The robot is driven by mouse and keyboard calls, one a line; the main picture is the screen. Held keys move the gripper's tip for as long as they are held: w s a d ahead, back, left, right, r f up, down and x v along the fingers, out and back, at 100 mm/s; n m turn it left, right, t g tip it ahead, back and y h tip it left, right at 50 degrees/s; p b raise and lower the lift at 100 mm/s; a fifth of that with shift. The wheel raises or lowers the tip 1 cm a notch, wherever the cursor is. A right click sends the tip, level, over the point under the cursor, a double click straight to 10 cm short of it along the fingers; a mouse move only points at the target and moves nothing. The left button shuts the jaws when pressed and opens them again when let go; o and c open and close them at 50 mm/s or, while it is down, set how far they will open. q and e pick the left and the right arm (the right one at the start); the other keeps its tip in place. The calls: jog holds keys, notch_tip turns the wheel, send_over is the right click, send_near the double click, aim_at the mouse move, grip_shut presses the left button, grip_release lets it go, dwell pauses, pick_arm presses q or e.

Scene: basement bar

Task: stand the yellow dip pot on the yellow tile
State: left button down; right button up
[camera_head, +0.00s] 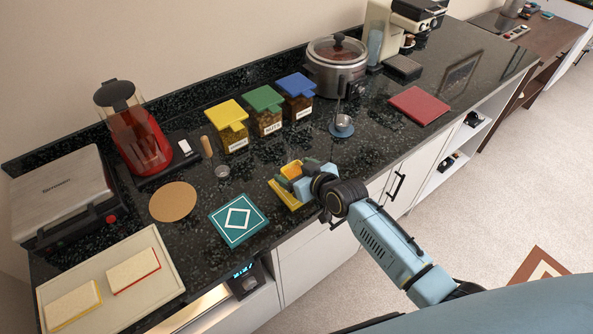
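The yellow dip pot (291,169), orange inside, is at the fingertips of my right gripper (301,178), near the front edge of the dark counter. The blue fingers are on either side of it and look shut on it. The yellow tile (287,201) lies directly below and around the pot in this view, partly covered by the gripper and pot. Whether the pot touches the tile or hangs just above it, I cannot tell. My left gripper is not in view.
A teal tile with a white diamond (238,219) lies left of the yellow tile. A round cork mat (173,201), a small metal cup (222,172) and lidded jars (266,122) stand nearby. A red mat (418,105) lies to the right. Counter between the jars and tile is clear.

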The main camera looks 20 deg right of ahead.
jog(key=p+v, duration=0.1)
jog(key=v, duration=1.1)
jog(key=s+d+f+m+g+h, duration=0.15)
jog(key=s+f, duration=0.25)
jog(key=f, duration=0.5)
jog(key=s+d+f+g+h, duration=0.15)
jog(key=s+f, duration=0.25)
jog(key=f, duration=0.4)
jog(key=s+d+f+g, duration=0.2)
jog(key=s+f, duration=0.3)
jog(key=f, duration=0.4)
jog(key=s+f+g, duration=0.2)
jog(key=s+f, duration=0.2)
jog(key=s, duration=0.5)
jog(key=s+f+g+h, duration=0.1)
jog(key=s+f+g, duration=0.1)
jog(key=s+f, duration=0.3)
jog(key=s+f+g, duration=0.2)
jog(key=s+f, duration=0.3)
jog(key=s, duration=0.8)
jog(key=shift+s+d, duration=0.2)
jog(key=shift+d, duration=0.15)
jog(key=shift+f, duration=0.1)
